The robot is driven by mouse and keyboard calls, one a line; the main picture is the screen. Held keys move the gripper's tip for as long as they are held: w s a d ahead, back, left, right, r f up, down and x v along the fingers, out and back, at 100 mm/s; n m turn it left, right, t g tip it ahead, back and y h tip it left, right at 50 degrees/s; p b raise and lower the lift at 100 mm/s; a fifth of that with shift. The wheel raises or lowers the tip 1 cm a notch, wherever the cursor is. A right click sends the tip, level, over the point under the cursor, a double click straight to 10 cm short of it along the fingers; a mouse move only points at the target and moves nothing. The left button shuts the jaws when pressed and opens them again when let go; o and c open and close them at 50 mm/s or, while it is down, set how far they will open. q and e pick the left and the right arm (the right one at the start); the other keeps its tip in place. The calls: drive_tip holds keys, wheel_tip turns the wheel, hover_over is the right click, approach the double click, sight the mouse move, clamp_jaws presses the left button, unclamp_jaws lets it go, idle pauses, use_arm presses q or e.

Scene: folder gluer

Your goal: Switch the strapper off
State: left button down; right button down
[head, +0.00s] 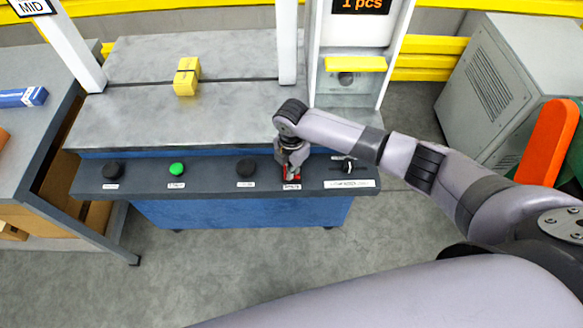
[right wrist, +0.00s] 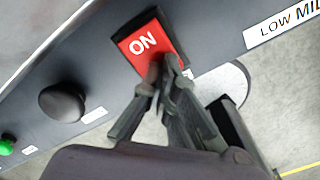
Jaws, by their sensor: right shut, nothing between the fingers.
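The strapper's control strip (head: 215,183) runs along the front of the grey-topped blue machine. My right gripper (head: 289,175) is shut and empty, pointing down over the switch. In the right wrist view its fingertips (right wrist: 170,62) are at the switch's lower right part and cover some of it. I cannot tell whether they press on it. My left gripper is not in view.
Left of the switch are a black knob (head: 245,168), a lit green button (head: 177,169) and another black knob (head: 112,171). A selector (head: 347,165) labelled "LOW MID" sits to the right. A strapped yellow box (head: 187,77) rests on the machine top (head: 235,105).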

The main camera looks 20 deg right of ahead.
wheel_tip(320, 180, up, 9)
drive_tip(key=p, duration=0.8)
drive_tip(key=shift+p, duration=0.35)
drive_tip(key=shift+f, duration=0.1)
